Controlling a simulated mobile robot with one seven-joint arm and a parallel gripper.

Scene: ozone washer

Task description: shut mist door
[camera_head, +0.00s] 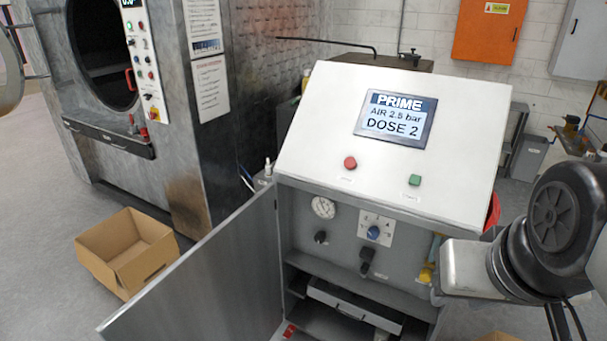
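A grey sloped-top console (290,135) stands in the middle, with a screen (395,118) reading "PRIME, AIR 2.5 bar, DOSE 2". Its front door (215,280), a flat grey panel that I take for the mist door, stands wide open. It is hinged at the left side of the opening and swung out to the lower left, its lower part cut off by the picture edge. Part of my arm (555,215), a black joint, shows at the right beside the console, apart from the door. I cannot make out gripper fingers.
Inside the console are a gauge (323,207), a blue knob (374,232) and a drawer (352,302). An open cardboard box (127,250) lies on the floor left of the door. A large metal washer (190,130) stands behind it. Floor shows between box and door.

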